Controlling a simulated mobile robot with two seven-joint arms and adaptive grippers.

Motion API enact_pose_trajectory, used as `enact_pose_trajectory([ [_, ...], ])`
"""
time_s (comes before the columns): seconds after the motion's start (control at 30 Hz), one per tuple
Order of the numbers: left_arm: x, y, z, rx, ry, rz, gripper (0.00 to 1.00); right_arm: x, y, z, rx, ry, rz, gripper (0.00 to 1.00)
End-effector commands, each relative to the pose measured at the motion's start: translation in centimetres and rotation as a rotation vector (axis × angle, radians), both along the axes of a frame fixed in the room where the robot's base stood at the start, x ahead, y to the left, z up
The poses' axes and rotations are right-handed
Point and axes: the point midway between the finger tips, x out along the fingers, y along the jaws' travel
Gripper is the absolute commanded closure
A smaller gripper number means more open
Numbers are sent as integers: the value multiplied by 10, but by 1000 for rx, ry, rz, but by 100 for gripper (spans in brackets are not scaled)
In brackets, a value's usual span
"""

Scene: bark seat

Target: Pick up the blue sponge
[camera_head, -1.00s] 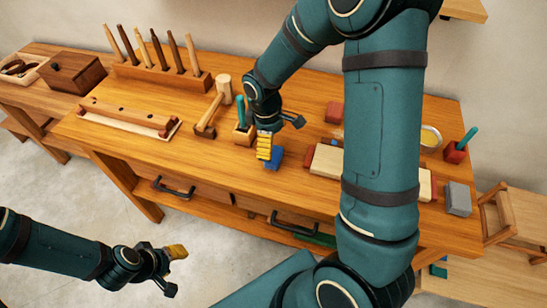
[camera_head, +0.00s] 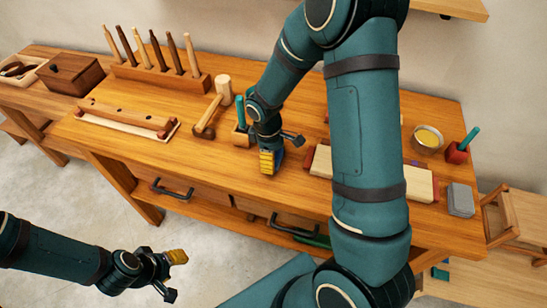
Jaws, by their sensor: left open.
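The blue sponge (camera_head: 279,159) lies on the workbench (camera_head: 235,172) near its front edge, and only a sliver of blue shows. My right gripper (camera_head: 280,152) is down over it, with its yellow fingertip pad in front of the sponge. The arm and fingers hide most of it, so I cannot tell whether the fingers touch it or have closed. My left gripper (camera_head: 174,275) is open and empty, low in front of the bench and well away from the sponge.
A pale wooden block (camera_head: 420,184), a grey block (camera_head: 460,200) and a round dish (camera_head: 428,139) lie to the right. Drawer handles (camera_head: 172,190) stick out in front.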

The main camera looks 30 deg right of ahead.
Motion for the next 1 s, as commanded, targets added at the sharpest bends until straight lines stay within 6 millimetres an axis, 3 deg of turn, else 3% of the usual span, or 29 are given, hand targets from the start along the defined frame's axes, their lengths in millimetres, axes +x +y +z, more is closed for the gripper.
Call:
enact_pose_trajectory([
  [0.47,0,0,1,0,-1,0,53,0,0,4,1,-2,0,50],
  [1.0,6,1,18,3,-14,11,53,1,0,92,0,-3,-1,50],
])
